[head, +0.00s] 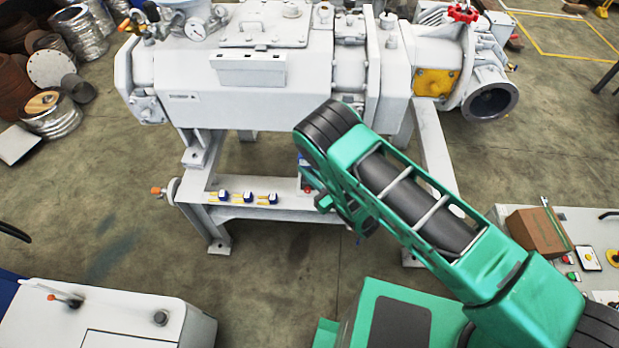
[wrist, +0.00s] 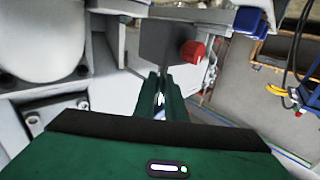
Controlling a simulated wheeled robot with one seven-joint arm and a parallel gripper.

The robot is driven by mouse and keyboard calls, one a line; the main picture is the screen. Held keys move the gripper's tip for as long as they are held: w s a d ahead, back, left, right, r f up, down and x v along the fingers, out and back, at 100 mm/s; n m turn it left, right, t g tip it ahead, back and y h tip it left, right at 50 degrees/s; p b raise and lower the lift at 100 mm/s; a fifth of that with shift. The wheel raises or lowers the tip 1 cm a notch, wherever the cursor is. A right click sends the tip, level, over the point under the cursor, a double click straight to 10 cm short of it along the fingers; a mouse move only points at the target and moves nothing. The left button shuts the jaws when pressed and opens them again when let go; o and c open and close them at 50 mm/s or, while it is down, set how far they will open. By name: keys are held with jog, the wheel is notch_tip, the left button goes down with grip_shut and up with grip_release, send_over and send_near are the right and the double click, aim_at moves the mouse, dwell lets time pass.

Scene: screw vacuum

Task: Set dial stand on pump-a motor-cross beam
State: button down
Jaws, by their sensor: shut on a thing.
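My gripper (wrist: 160,92) shows its green fingers in the wrist view, shut on a dark grey block with a red knob, which looks like the dial stand (wrist: 158,42). The stand is just beyond the fingertips, close to a pale grey beam edge (wrist: 190,12); I cannot tell whether they touch. In the head view the white pump (head: 250,70) sits on a grey frame with a low cross beam (head: 235,212). My green arm reaches down to the right part of this beam and hides most of the gripper and stand. I cannot tell which beam is the motor-cross beam.
Several small blue, white and yellow items (head: 248,196) lie on the beam left of my arm. An orange-tipped valve (head: 158,191) juts out at the frame's left. A white cabinet (head: 110,325) stands front left, and a panel with a brown box (head: 538,232) stands right.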

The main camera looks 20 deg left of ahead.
jog(key=shift+f, duration=1.95)
jog(key=c, duration=1.8)
grip_release()
jog(key=shift+f, duration=0.15)
jog(key=shift+d, duration=0.1)
